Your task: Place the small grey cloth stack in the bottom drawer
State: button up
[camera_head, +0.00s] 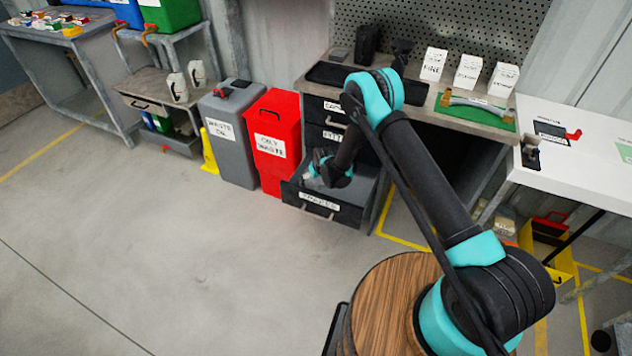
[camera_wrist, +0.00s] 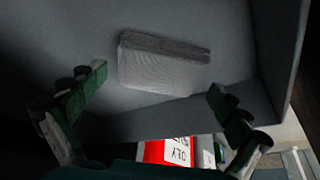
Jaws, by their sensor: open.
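The bottom drawer (camera_head: 345,212) of the workbench is pulled open, with a white label and a handle on its dark front. In the wrist view its grey floor and walls (camera_wrist: 278,50) fill most of the picture. The small grey cloth stack (camera_wrist: 165,66) lies flat on the drawer floor, slightly tilted in the picture. My gripper (camera_head: 322,172) is down at the open drawer. In the wrist view my gripper (camera_wrist: 158,84) is open, with its fingers spread on either side of the stack and apart from it. In the head view the arm mostly hides the stack.
A red bin (camera_head: 272,135) stands directly left of the drawer, with a grey bin (camera_head: 229,140) beside it. The closed upper drawers (camera_head: 325,120) are above. The workbench top (camera_head: 420,105) holds white boxes and a green mat. The floor at left is clear.

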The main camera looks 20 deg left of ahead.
jog(key=v, duration=1.2)
jog(key=s+d+r+m+h, duration=0.1)
jog(key=d+r+m, duration=0.1)
jog(key=d+r, duration=1)
jog(key=d+r+m, duration=0.2)
jog(key=d+r, duration=0.7)
jog(key=d, duration=0.5)
jog(key=s+d+r+m+t+h, duration=0.1)
jog(key=s+d+r, duration=0.2)
jog(key=s+d, duration=0.35)
jog(key=s+d+r+m, duration=0.1)
jog(key=s+d+r, duration=0.2)
jog(key=s+d, duration=0.35)
jog(key=s+d+m+h, duration=0.1)
jog(key=s+d+m, duration=0.1)
jog(key=s+d, duration=0.7)
jog(key=shift+s+f, duration=0.5)
jog(key=shift+s, duration=0.4)
jog(key=shift+c, duration=0.5)
